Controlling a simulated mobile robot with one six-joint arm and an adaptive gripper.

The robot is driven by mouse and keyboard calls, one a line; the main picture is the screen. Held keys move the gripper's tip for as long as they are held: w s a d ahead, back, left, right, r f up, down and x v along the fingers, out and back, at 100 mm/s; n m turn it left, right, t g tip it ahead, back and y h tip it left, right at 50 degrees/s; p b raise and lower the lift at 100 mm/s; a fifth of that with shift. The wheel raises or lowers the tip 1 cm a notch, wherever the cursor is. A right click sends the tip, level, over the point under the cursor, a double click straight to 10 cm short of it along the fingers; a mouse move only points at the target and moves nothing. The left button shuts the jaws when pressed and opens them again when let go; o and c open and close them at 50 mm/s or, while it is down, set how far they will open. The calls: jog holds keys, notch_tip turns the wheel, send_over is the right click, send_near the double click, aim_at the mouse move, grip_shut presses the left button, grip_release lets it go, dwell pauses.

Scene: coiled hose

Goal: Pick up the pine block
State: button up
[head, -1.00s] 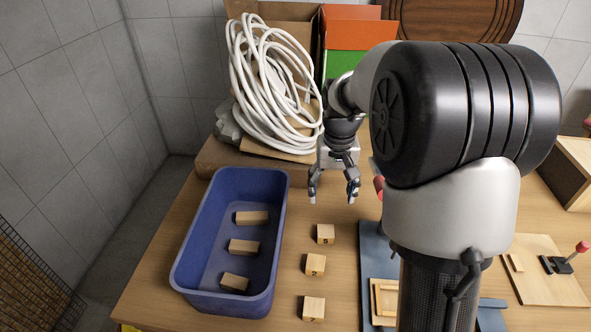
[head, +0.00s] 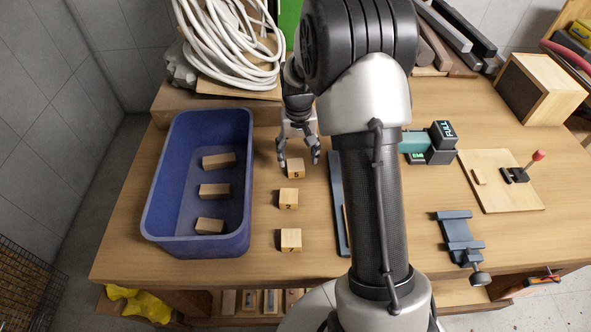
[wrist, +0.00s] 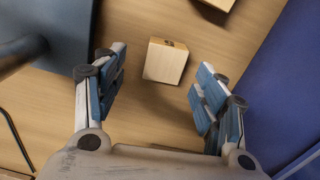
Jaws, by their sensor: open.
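Several pale pine blocks are in view. One marked 5 (head: 296,169) is the farthest of three blocks standing in a row on the wooden table, right of the blue bin. My gripper (head: 299,161) is open just above and behind this block, with nothing held. In the wrist view, a block (wrist: 165,61) lies beyond and between the open fingertips (wrist: 160,72), apart from both. The other two table blocks, one marked 2 (head: 289,198) and a nearer one (head: 291,240), stand closer to the front edge. Another block (wrist: 216,3) is cut off at the wrist view's top edge.
The blue bin (head: 150,215) holds three more blocks (head: 219,161). A coiled white hose (head: 235,50) lies behind. A blue-grey strip (head: 338,205) runs right of the row, partly behind my arm. Bare table surrounds the row.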

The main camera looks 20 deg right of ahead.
jog(key=f, duration=0.1)
jog(key=f+b, duration=0.1)
jog(key=f, duration=0.1)
jog(key=f+b, duration=0.1)
jog(key=f, duration=0.1)
jog(key=shift+w+a+f, duration=0.15)
jog(key=shift+w+a, duration=0.05)
jog(key=shift+a, duration=0.05)
jog(key=c, duration=1.1)
notch_tip(320, 180, up, 20)
jog(key=p, duration=0.6)
notch_tip(320, 180, up, 6)
jog(key=p, duration=0.5)
send_over(296, 165)
jog(key=shift+w, duration=0.1)
